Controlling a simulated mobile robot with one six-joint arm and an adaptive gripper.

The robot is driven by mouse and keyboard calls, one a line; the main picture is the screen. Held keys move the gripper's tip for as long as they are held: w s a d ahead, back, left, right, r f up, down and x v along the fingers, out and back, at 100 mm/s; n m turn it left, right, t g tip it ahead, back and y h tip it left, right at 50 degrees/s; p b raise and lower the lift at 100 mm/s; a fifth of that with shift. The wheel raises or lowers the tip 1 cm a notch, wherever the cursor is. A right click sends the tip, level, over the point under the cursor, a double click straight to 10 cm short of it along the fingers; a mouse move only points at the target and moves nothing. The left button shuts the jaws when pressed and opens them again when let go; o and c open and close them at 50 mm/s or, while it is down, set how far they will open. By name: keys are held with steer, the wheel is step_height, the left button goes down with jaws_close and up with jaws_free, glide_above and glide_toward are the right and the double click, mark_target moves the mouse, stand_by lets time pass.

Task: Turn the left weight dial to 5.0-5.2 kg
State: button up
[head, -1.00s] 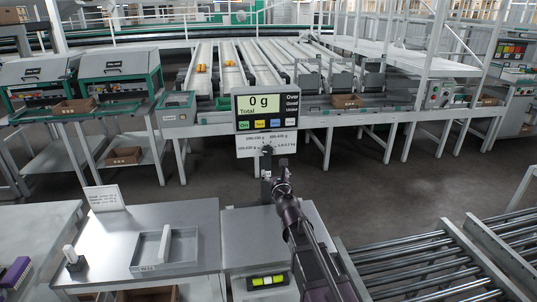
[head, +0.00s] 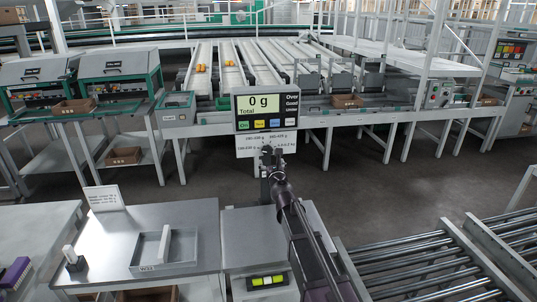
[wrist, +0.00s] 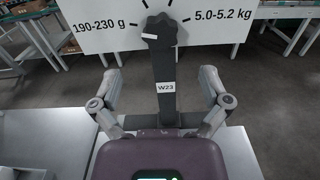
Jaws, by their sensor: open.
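The weight dial is a black lobed knob (wrist: 160,30) on a white scale plate (wrist: 105,12) in the wrist view. The plate reads 190-230 g left of the knob and 5.0-5.2 kg right of it. A dark post labelled W23 (wrist: 164,105) stands below the knob. My gripper (wrist: 160,75) is open, its fingers apart on either side of the post, just short of the knob and empty. In the head view my gripper (head: 268,160) largely hides the knob at the plate's lower middle.
A display (head: 265,102) reading 0 g sits above the plate. A bench with a shallow tray (head: 190,262) is at the left, and a scale-like stand (head: 245,240) is below my arm. Roller conveyors (head: 430,270) lie at the right.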

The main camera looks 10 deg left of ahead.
mark_target(268, 153)
steer(key=shift+x, duration=3.5)
steer(key=c, duration=1.1)
